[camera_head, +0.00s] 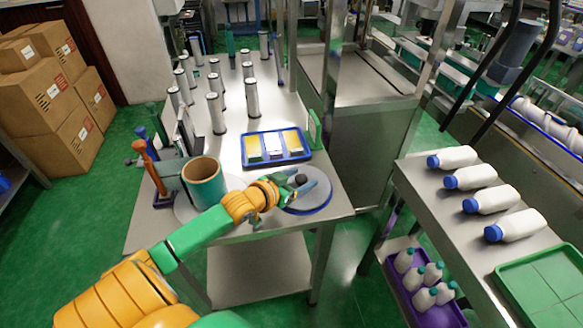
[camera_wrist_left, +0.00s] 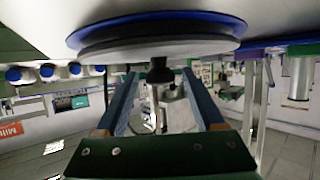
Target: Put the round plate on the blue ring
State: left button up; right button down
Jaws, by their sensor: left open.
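The round plate (camera_head: 312,201) is a grey disc with a black knob (camera_head: 301,179), near the front right corner of the metal table. The plate (camera_wrist_left: 160,50) and knob (camera_wrist_left: 159,73) also show in the upside-down left wrist view. The blue ring (camera_wrist_left: 160,22) lies flat on the table directly under the plate, its rim showing around it; the two look about centred and level. My left gripper (camera_head: 299,184) is open at the knob. In the left wrist view its fingers (camera_wrist_left: 159,78) stand apart on both sides of the knob, with gaps visible.
A brown-green cylinder (camera_head: 205,181) stands left of my gripper. A blue tray (camera_head: 247,164) with coloured blocks lies behind the plate. Several silver canisters (camera_head: 217,113) stand farther back. White bottles (camera_head: 492,199) lie on the right-hand table (camera_head: 430,200).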

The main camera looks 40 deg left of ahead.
pick_arm(q)
jog(key=p+v, duration=0.2)
jog(key=v, duration=0.9)
jog(key=shift+s+r, duration=0.2)
jog(key=shift+s, duration=0.15)
